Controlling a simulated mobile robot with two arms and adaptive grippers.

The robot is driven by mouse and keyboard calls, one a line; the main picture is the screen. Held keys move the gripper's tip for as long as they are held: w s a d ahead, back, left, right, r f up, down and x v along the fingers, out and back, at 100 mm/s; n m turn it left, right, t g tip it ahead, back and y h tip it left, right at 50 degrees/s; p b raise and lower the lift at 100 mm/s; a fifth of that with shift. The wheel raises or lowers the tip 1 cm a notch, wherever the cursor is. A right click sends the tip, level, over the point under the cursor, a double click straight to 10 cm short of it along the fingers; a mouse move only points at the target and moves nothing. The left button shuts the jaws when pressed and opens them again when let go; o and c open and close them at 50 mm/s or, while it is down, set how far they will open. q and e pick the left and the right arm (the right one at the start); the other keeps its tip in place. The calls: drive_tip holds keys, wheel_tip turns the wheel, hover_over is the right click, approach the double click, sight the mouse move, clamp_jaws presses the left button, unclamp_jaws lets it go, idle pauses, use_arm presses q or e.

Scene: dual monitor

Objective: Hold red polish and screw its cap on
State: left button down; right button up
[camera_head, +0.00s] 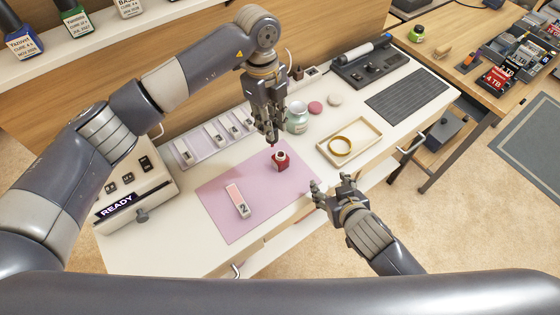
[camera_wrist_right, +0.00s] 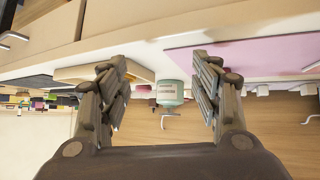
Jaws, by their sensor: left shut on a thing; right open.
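The red polish bottle (camera_head: 281,162) stands upright on the pink mat (camera_head: 222,195), with a pale neck showing on top and no cap on it. My left gripper (camera_head: 270,136) points down just above and left of the bottle. It is shut on a small dark thing, seemingly the cap, mostly hidden by the fingers. My right gripper (camera_head: 332,187) is open and empty, to the right of the bottle near the table's front edge.
A mint jar (camera_head: 297,118) stands behind the bottle; it shows in the right wrist view (camera_wrist_right: 170,93). A tray with a yellow ring (camera_head: 340,145) lies right. A READY device (camera_head: 135,195) stands left.

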sight(285, 162)
use_arm(q)
drive_tip(key=shift+w+d+f+n, duration=0.2)
drive_tip(key=shift+w+d+n, duration=0.05)
drive_tip(key=shift+d+n, duration=0.45)
use_arm(e)
drive_tip(key=w+a+r+n+y, duration=0.1)
drive_tip(key=w+a+r+t+y, duration=0.1)
drive_tip(key=a, duration=0.1)
drive_tip(key=shift+w+a+r+n+t+y, duration=0.15)
drive_tip(key=shift+w+n+t+y, duration=0.15)
drive_tip(key=shift+n, duration=0.1)
drive_tip(key=a+y, duration=0.1)
drive_tip(key=a+n+y, duration=0.1)
drive_tip(key=s+a, duration=0.1)
drive_tip(key=shift+r+n+y, duration=0.3)
drive_tip(key=shift+n+y, duration=0.1)
drive_tip(key=shift+s+a, duration=0.2)
drive_tip(key=shift+s, duration=0.1)
use_arm(q)
drive_tip(key=shift+d+f+n, duration=0.1)
drive_tip(key=shift+d+n, duration=0.25)
drive_tip(key=shift+n, duration=0.55)
use_arm(e)
drive_tip(key=shift+y, duration=0.3)
drive_tip(key=shift+f, duration=0.1)
drive_tip(key=x, duration=1.2)
drive_tip(key=shift+f, duration=0.15)
clamp_jaws()
use_arm(q)
drive_tip(key=shift+f, duration=2.5)
